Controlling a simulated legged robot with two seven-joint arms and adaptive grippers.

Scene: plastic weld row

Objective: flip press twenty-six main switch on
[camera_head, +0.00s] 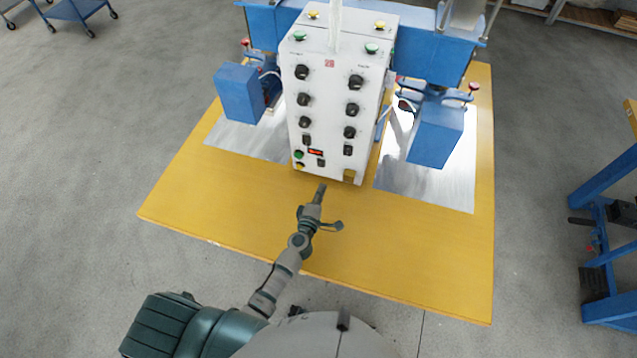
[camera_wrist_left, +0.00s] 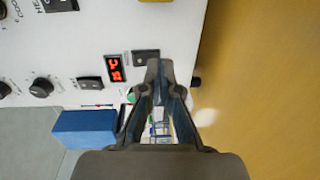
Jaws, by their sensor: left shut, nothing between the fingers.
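The press's white control box (camera_head: 328,110) stands on a yellow table and carries a small red number label (camera_head: 329,63), too small to read surely. Its lower face has a lit red display (camera_head: 315,152), which also shows in the left wrist view (camera_wrist_left: 115,68). A black rocker switch (camera_head: 321,162) sits below the display; it also shows in the left wrist view (camera_wrist_left: 146,57). A green button (camera_head: 299,155) is at the left. My left gripper (camera_head: 321,188) is shut and empty, just in front of the box's lower edge. I cannot tell whether it touches. My right gripper is out of view.
Black knobs (camera_head: 303,72) fill the upper face. Blue blocks (camera_head: 240,92) (camera_head: 436,132) stand on either side of the box. The yellow tabletop (camera_head: 400,235) in front is clear. A blue frame (camera_head: 600,250) stands at far right.

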